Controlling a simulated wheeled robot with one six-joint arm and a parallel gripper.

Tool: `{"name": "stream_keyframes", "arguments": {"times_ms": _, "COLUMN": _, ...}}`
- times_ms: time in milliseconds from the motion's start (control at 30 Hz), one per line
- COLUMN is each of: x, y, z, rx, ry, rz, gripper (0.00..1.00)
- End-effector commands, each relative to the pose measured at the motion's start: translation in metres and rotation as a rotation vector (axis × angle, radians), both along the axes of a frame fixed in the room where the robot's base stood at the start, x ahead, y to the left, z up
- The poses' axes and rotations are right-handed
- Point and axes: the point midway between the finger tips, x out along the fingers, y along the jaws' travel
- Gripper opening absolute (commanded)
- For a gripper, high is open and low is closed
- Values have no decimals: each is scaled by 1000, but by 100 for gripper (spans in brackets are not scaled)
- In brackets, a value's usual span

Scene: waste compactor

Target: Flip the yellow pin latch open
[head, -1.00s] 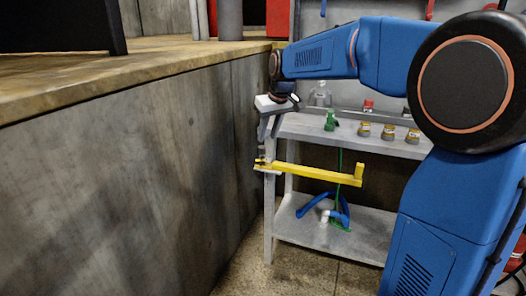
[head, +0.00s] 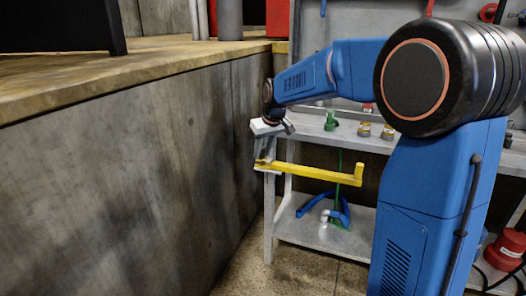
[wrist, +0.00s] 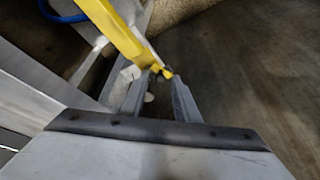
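The yellow latch (head: 310,172) is a long bar with a short upright post at its right end. It lies nearly level across the front of the metal shelf unit in the head view. In the wrist view the yellow bar (wrist: 112,28) runs from the top left down to a small yellow end piece (wrist: 167,73). My gripper (head: 262,161) is at the bar's left end. In the wrist view my gripper's two fingers (wrist: 160,80) stand apart, with the small yellow end piece at their tips. I cannot tell whether they touch it.
A concrete wall (head: 150,150) with a wooden top runs close along the left. The grey shelf (head: 300,128) holds a green item (head: 330,120) and small yellow-banded jars (head: 364,129). Blue and green items (head: 340,212) lie on the lower shelf.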

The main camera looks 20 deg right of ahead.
Motion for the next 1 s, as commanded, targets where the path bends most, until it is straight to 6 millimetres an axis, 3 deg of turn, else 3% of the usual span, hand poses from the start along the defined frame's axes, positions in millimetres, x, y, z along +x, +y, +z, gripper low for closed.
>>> {"name": "stream_keyframes", "arguments": {"times_ms": 33, "x": 0, "y": 0, "z": 0, "rx": 0, "ry": 0, "rz": 0, "gripper": 16}}
{"name": "stream_keyframes", "arguments": {"times_ms": 100, "x": 0, "y": 0, "z": 0, "rx": 0, "ry": 0, "rz": 0, "gripper": 0}}
{"name": "stream_keyframes", "arguments": {"times_ms": 967, "x": -2, "y": 2, "z": 0, "rx": 1, "ry": 0, "rz": -125, "gripper": 0}}
{"name": "stream_keyframes", "arguments": {"times_ms": 1000, "x": -2, "y": 2, "z": 0, "rx": 1, "ry": 1, "rz": -125, "gripper": 19}}
